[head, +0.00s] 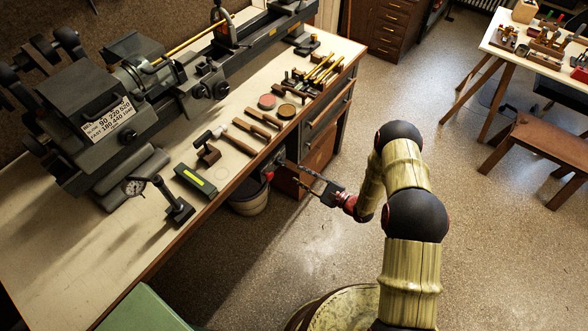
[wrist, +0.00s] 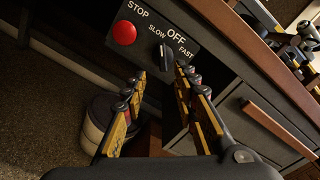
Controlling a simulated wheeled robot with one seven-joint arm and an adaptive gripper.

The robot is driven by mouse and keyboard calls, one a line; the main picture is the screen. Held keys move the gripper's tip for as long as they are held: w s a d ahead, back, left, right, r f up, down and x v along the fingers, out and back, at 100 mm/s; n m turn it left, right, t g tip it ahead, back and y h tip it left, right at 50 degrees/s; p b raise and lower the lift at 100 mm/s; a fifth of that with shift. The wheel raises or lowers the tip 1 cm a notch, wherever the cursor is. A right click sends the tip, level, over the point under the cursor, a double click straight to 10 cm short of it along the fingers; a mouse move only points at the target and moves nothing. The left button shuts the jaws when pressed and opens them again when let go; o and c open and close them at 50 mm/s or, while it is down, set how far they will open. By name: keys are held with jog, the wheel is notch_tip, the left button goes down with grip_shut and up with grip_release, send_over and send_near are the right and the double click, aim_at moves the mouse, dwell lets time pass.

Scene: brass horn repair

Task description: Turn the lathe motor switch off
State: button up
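The lathe motor switch is a black knob (wrist: 165,57) on a dark panel (wrist: 205,72) marked SLOW, OFF and FAST. In the wrist view its light mark appears to point up toward SLOW, left of OFF. A red STOP button (wrist: 124,33) is left of the knob. My gripper (wrist: 161,73) is open; its two fingers are apart, with the knob just beyond and between the tips in the picture. Contact cannot be told. In the head view my gripper (head: 286,165) reaches the panel at the bench front, where the knob is hidden.
The lathe (head: 125,90) stands on the bench (head: 60,265) above the panel. Open floor lies right of my arm.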

aim_at(285, 165)
jog(key=shift+n, duration=0.3)
jog(key=x, duration=0.2)
jog(key=b+x, duration=0.1)
jog(key=x, duration=0.5)
jog(key=shift+r, duration=0.25)
jog(key=shift+c, duration=0.8)
grip_shut()
